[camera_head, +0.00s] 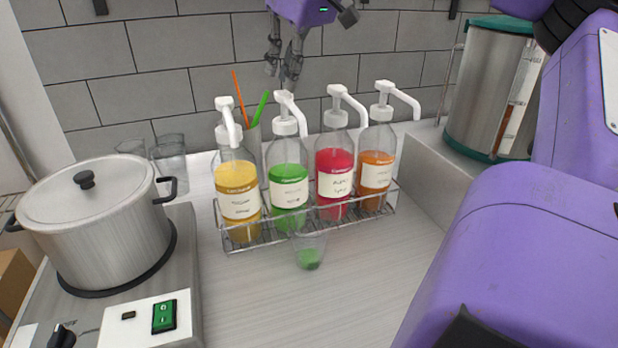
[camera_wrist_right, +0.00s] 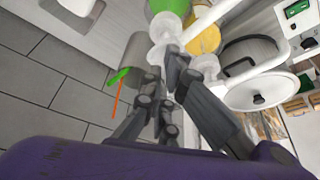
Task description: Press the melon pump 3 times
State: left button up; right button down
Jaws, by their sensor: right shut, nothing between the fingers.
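The green syrup bottle (camera_head: 289,190), which I take for the melon one, stands upright in a wire rack. Its label is too small to read. Its white pump (camera_head: 288,118) points toward the front. A clear cup (camera_head: 309,250) with a little green liquid stands in front of it. My right gripper (camera_head: 282,72) is shut and empty, pointing down above the green bottle's pump. A gap shows between them in the head view. In the right wrist view the fingertips (camera_wrist_right: 165,62) overlap white pump parts; contact cannot be told. My left gripper is not in view.
Yellow (camera_head: 238,188), red (camera_head: 334,175) and orange (camera_head: 375,172) pump bottles share the rack (camera_head: 240,243). A holder with coloured straws (camera_head: 240,98) stands behind. A pot (camera_head: 95,225) is at left and a steel container (camera_head: 492,95) at right.

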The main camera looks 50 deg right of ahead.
aim_at(285, 92)
jog(key=shift+f, duration=0.1)
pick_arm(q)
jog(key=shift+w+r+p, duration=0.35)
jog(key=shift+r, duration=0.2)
pick_arm(e)
jog(key=shift+f, duration=1.95)
jog(key=shift+r, duration=0.1)
jog(key=shift+r+b, duration=0.35)
jog(key=shift+r, duration=1)
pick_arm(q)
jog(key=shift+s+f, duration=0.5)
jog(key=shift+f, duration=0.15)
pick_arm(e)
jog(key=shift+r, duration=0.65)
jog(key=shift+r, duration=0.95)
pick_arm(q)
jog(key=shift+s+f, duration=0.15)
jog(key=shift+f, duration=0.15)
pick_arm(e)
jog(key=shift+r, duration=2)
